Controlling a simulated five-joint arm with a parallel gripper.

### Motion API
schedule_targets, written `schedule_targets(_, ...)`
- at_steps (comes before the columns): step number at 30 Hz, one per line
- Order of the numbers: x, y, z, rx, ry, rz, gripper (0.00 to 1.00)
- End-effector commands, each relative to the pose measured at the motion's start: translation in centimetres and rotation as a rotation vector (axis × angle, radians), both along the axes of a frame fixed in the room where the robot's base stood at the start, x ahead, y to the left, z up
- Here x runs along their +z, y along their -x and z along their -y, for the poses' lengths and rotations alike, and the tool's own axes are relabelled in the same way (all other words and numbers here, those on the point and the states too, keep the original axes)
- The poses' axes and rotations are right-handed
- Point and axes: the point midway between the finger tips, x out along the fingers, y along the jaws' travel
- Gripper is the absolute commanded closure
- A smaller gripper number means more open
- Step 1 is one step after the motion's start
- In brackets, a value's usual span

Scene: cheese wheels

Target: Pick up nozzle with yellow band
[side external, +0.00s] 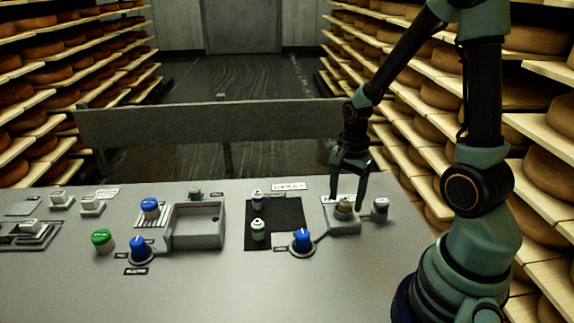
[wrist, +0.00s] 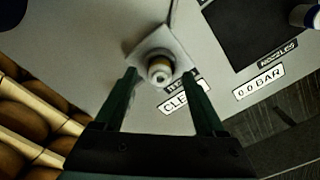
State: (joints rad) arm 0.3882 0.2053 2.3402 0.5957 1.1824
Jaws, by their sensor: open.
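The nozzle with a yellow band (side external: 344,206) stands upright on a small square light-grey block on the right part of the worktop. In the wrist view the nozzle (wrist: 160,70) shows from above, with a pale top and a yellowish ring. My gripper (side external: 348,196) is above it, pointing down, with its dark green fingers open on either side of the nozzle. In the wrist view my gripper (wrist: 159,74) has a fingertip to the left and one to the right of the nozzle, with gaps visible. Whether either finger touches it cannot be told.
A black mat (side external: 287,238) to the left holds two white nozzles (side external: 257,229). A blue knob (side external: 302,240) is in front, and another capped piece (side external: 380,208) stands close on the right. A grey tray (side external: 198,240) and green knob (side external: 103,241) are farther left. Cheese shelves flank the table.

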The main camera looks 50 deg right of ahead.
Motion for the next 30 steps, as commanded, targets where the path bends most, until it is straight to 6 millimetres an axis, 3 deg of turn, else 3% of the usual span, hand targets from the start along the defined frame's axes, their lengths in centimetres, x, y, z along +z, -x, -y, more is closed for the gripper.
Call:
schedule_targets(5,0.0,0.0,0.0,0.000,0.000,0.000,0.28)
schedule_targets(7,0.0,0.0,0.0,0.000,0.000,0.000,0.47)
schedule_targets(11,0.0,0.0,0.0,0.000,0.000,0.000,0.97)
schedule_targets(12,0.0,0.0,0.0,0.000,0.000,0.000,1.00)
schedule_targets(23,0.3,0.0,0.0,0.000,0.000,0.001,1.00)
schedule_targets(30,2.2,-0.1,0.1,0.000,0.002,0.005,1.00)
